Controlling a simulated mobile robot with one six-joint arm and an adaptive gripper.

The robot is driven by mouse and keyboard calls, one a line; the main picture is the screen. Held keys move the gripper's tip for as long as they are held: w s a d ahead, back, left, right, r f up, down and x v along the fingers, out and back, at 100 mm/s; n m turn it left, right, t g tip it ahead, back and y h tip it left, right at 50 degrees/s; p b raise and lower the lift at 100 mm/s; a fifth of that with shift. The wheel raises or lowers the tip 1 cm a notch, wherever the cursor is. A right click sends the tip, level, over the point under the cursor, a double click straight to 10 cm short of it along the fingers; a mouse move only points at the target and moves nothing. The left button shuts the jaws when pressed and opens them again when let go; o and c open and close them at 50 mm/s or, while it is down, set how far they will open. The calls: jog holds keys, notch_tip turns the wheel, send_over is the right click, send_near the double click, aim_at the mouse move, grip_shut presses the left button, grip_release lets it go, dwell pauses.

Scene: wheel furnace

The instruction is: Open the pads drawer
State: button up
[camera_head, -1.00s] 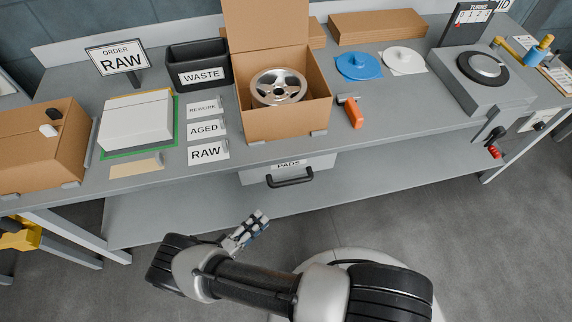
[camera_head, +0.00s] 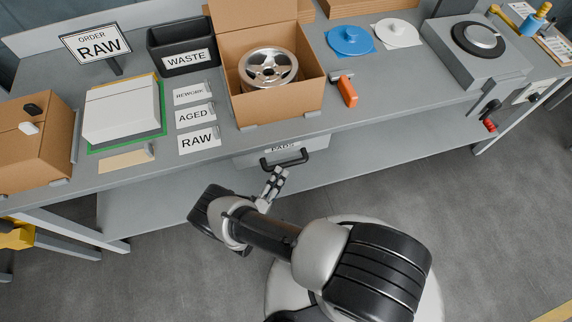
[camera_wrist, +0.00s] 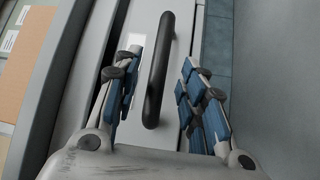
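The pads drawer (camera_head: 258,155) is a grey drawer hung under the workbench top, with a white PADS label and a black bar handle (camera_head: 285,160). It looks shut. My gripper (camera_head: 276,178) is just in front of and below the handle in the head view. In the wrist view my gripper (camera_wrist: 160,100) is open, with blue-padded fingers on both sides of the black handle (camera_wrist: 158,70). The handle's near end reaches between the fingertips, with gaps on both sides. No contact shows. The PADS label is partly hidden by the handle and the bench edge.
The bench top (camera_head: 350,122) holds an open carton (camera_head: 275,105) with a wheel, a waste bin (camera_head: 183,50), label cards and an orange-handled tool (camera_head: 346,92). A lower shelf (camera_head: 150,205) runs beneath the drawer. The floor in front is clear.

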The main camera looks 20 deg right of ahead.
aim_at(286, 165)
jog(key=x, duration=0.5)
jog(key=shift+w+d, duration=0.1)
jog(key=shift+c, duration=0.5)
grip_shut()
